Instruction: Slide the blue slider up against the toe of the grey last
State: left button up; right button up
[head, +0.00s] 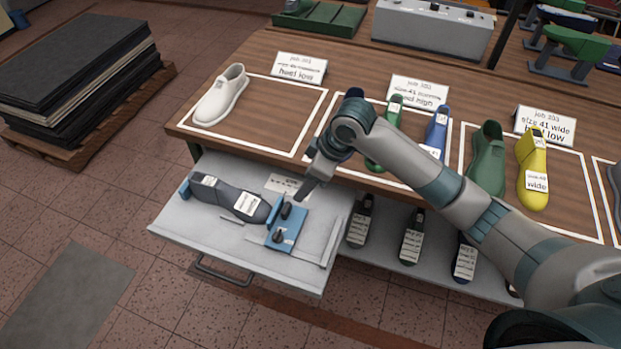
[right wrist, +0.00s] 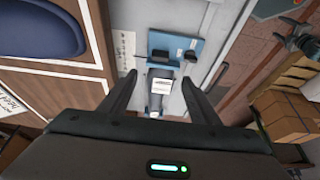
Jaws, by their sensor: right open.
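The grey last (head: 226,196) lies on its side in the open drawer, heel left and toe right, with white labels on it. The blue slider (head: 291,238) is a plate with black knobs and an upright face, just right of the toe. I cannot tell whether face and toe touch. In the right wrist view the slider (right wrist: 190,44) is above the last's white label (right wrist: 163,82). My right gripper (head: 304,192) is above the drawer by the slider's back side. Its open fingers (right wrist: 160,84) show empty in the right wrist view. My left gripper is not in view.
The white drawer (head: 200,234) has a small blue stop (head: 185,187) by the heel and a card (head: 283,184) at the back. The wooden tabletop (head: 262,122) above holds a white last (head: 221,96) and several coloured lasts. More lasts stand on the shelf right of the drawer.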

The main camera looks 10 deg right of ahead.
jog(key=shift+v, duration=1.05)
